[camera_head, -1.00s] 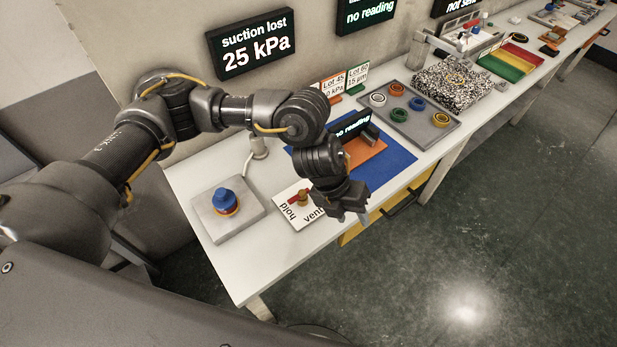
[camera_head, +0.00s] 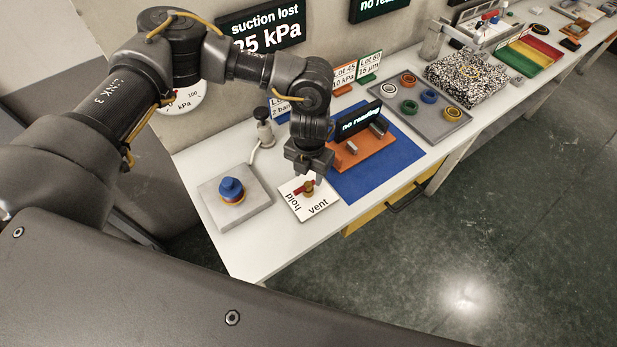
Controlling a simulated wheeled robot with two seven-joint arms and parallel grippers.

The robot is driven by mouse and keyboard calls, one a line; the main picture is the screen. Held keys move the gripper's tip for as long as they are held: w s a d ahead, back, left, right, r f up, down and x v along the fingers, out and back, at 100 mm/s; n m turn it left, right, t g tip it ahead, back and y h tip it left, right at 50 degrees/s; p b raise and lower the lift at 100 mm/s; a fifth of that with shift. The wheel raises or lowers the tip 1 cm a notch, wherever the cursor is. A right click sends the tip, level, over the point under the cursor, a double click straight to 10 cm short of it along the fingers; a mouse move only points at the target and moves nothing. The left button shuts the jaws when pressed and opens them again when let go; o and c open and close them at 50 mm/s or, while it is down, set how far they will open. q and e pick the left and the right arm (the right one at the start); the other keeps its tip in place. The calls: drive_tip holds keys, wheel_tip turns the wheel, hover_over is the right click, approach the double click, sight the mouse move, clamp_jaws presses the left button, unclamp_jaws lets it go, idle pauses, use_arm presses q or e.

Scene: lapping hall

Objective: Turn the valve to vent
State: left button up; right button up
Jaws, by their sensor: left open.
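The valve's white plate (camera_head: 319,209) lies on the bench and bears the words "hold" and "vent". Its red lever (camera_head: 303,189) sits on a small brass-coloured body near the plate's far edge. The lever points left, toward the side of the word "hold". My left gripper (camera_head: 309,177) is open and points down right over the lever. Its fingers partly hide the valve, and I cannot tell whether they touch it. My right gripper is not in view.
A grey block with a blue knob (camera_head: 231,189) stands left of the plate. A blue mat (camera_head: 399,160) with an orange fixture (camera_head: 366,152) lies to the right. A display (camera_head: 258,25) reads "suction lost 25 kPa". A grey tray (camera_head: 436,127) of rings lies farther along.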

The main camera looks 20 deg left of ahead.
sight(308, 184)
use_arm(q)
drive_tip(key=shift+f+p, duration=0.35)
drive_tip(key=shift+f, duration=1.65)
drive_tip(key=shift+c, duration=0.2)
clamp_jaws()
